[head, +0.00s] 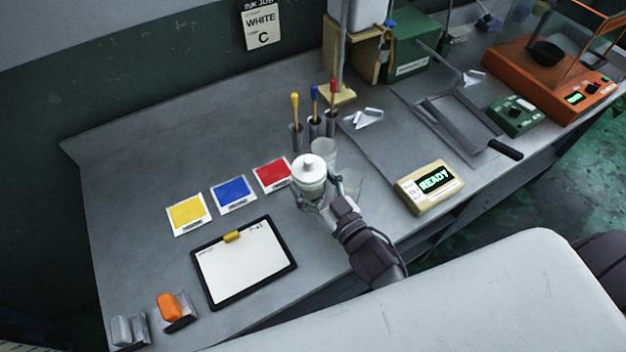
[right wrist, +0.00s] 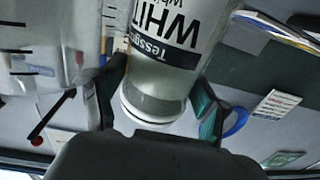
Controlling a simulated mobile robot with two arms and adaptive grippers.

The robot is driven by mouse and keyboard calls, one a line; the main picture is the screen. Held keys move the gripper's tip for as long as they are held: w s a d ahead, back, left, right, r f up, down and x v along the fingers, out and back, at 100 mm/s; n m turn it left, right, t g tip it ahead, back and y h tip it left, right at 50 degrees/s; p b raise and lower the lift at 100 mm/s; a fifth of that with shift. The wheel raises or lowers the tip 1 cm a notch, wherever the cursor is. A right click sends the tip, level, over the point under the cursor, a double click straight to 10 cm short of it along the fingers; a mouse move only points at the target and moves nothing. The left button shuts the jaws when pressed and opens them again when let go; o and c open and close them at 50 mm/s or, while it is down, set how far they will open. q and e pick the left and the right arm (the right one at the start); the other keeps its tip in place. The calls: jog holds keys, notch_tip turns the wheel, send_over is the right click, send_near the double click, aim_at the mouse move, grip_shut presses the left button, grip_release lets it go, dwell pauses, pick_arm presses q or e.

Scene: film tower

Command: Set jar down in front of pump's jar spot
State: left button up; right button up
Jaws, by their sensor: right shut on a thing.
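My right gripper (head: 328,188) is shut on a jar (head: 309,168) with a white lid, over the middle of the grey bench. In the right wrist view, the gripper's two green-sided fingers (right wrist: 160,103) are on either side of the jar (right wrist: 168,52). Its label reads WHITE and shows upside down there. The gripper and the nearby cups hide the jar's lower part in the head view, so I cannot tell whether it touches the bench. I cannot identify the pump or its jar spot for certain. My left gripper is not in view.
Clear cups (head: 323,148) stand close to the jar. Behind are brushes in holders (head: 314,125). Left are red (head: 272,174), blue and yellow cards and a clipboard (head: 243,262). A READY box (head: 428,187) stands right. The bench's far left is clear.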

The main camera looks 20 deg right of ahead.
jog(key=o, duration=1.5)
jog(key=shift+f, duration=0.1)
jog(key=shift+o, duration=0.2)
